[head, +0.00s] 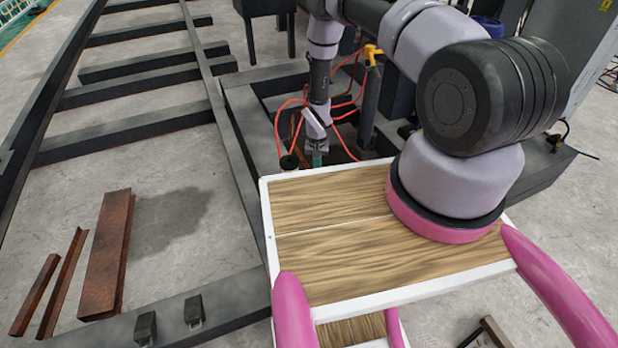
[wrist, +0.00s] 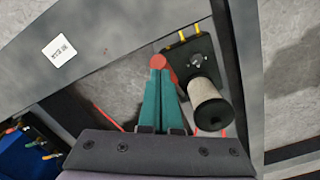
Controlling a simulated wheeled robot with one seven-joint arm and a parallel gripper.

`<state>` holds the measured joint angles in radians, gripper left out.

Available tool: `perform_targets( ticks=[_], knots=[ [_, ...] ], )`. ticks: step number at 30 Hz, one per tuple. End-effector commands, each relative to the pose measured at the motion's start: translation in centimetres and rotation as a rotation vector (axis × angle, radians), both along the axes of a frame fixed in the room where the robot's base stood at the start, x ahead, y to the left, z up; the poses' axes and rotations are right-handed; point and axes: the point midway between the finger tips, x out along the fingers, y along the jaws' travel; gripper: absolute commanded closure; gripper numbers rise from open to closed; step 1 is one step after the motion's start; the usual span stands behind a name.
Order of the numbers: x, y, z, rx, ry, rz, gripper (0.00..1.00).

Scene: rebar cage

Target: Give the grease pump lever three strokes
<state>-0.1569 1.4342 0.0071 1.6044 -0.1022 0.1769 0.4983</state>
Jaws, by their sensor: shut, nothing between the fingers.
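The grease pump (wrist: 208,98) shows in the wrist view as a dark block with a pale cylinder, just right of my fingers. A red part with a round end (wrist: 160,61), apparently its lever, lies at my fingertips; contact cannot be told. My gripper (wrist: 161,72) has its teal fingers together with nothing between them. In the head view my gripper (head: 317,160) points down behind the wooden-topped cart, beside a small dark round part (head: 289,162) that may belong to the pump. The lever is not clear there.
Dark steel beams (head: 240,150) frame the area around my gripper. Red hoses (head: 283,120) loop close to my arm. Rusty steel pieces (head: 108,255) lie on the floor at left.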

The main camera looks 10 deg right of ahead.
Motion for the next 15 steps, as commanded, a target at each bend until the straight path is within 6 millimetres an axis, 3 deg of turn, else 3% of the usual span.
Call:
perform_targets(
  ticks=[15],
  knots=[
    [-0.76,-0.14,-0.81,0.0,0.0,0.0,1.0]
  ],
)
